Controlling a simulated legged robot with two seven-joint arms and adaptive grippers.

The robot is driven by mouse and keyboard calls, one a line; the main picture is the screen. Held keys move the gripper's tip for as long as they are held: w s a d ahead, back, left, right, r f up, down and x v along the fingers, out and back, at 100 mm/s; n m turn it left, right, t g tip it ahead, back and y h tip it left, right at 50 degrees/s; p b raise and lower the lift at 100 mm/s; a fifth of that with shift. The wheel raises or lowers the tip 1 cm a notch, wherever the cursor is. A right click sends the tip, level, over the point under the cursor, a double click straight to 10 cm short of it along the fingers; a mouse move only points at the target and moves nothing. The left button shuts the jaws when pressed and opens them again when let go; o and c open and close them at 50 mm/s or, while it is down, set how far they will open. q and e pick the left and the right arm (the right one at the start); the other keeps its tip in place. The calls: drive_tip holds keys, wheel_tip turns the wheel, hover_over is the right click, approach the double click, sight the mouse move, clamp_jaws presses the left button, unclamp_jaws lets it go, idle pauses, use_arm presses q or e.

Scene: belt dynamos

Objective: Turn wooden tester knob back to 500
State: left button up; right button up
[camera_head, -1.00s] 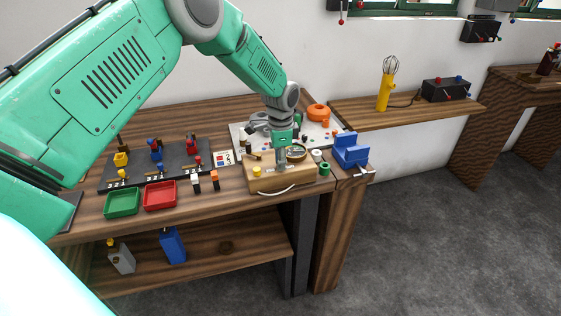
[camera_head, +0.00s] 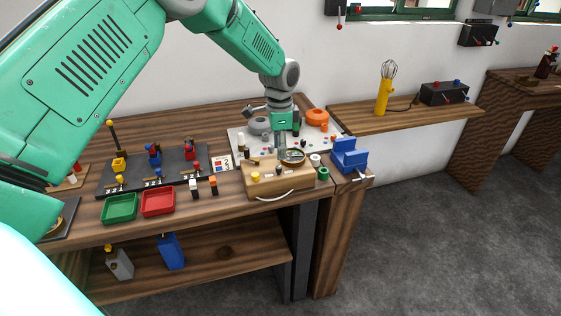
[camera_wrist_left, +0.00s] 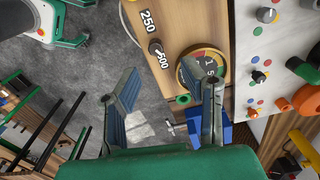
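The wooden tester (camera_head: 268,186) is a light wood box near the right end of the bench, with a yellow knob, a round dial and a white cord on it. Its small dark knob (camera_wrist_left: 155,48) shows in the left wrist view beside the labels 250 and 500. The 500 label is right next to the knob; I cannot tell exactly where its pointer stands. My left gripper (camera_head: 281,150) is above the tester's back part, and in the wrist view (camera_wrist_left: 168,78) its two fingers are apart with nothing between them. The right finger overlaps the dial (camera_wrist_left: 188,72). My right gripper is not in view.
A pale board (camera_head: 240,138) with an orange ring (camera_head: 317,117) lies behind the tester. A blue vise-like block (camera_head: 349,155) and a green ring (camera_head: 323,174) stand at its right. Green (camera_head: 119,208) and red trays (camera_head: 158,202) lie to the left.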

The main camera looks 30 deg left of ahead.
use_arm(q)
wheel_tip(320, 180, up, 6)
drive_tip(key=shift+w+f, duration=0.1)
drive_tip(key=shift+f, duration=0.15)
idle(0.4)
drive_tip(key=s+d+f+n+h, duration=0.15)
drive_tip(key=s+d+f, duration=0.25)
drive_tip(key=s+f, duration=0.7)
drive_tip(key=s+d+f+n+y, duration=0.1)
drive_tip(key=s+d+f+n, duration=0.25)
drive_tip(key=s+f, duration=0.8)
drive_tip(key=s+f+n, duration=0.3)
drive_tip(key=s+n, duration=0.2)
drive_tip(key=s, duration=1.6)
drive_tip(key=w+d+f+m+b, duration=0.1)
drive_tip(key=w+d+f+b, duration=0.1)
drive_tip(key=f+b, duration=1)
drive_tip(key=shift+w+f+t+b, duration=0.15)
drive_tip(key=shift+w+t+b, duration=0.15)
drive_tip(key=shift+w+b, duration=0.4)
